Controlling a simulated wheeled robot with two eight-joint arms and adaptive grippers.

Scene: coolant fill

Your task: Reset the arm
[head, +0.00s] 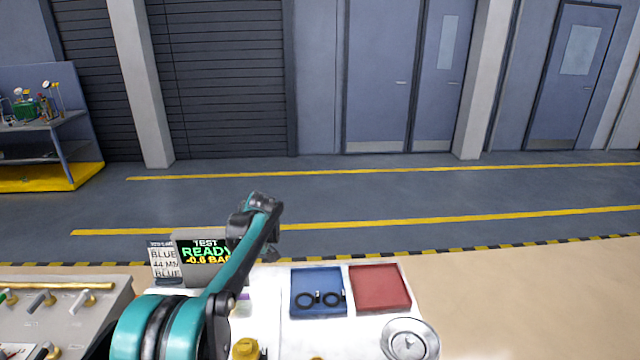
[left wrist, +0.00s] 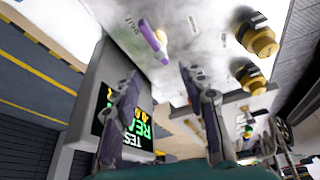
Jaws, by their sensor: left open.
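My left arm, teal and black, rises from the bottom in the head view and bends over at the top. My left gripper is mostly hidden behind the arm there. In the left wrist view its two fingers (left wrist: 160,78) stand apart with nothing between them. Beyond them are a white worktop (left wrist: 180,75), a purple-and-white piece (left wrist: 152,42) and two yellow caps with black parts, the upper one (left wrist: 262,40) near the top right. The gripper appears apart from all of these. My right gripper is not in view.
A display (head: 207,255) reading "TEST READY" stands beside a card (head: 164,262) reading "BLUE 44 MM". A blue tray (head: 318,276) holds black rings; a red tray (head: 380,288) looks empty. Floor beyond is clear.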

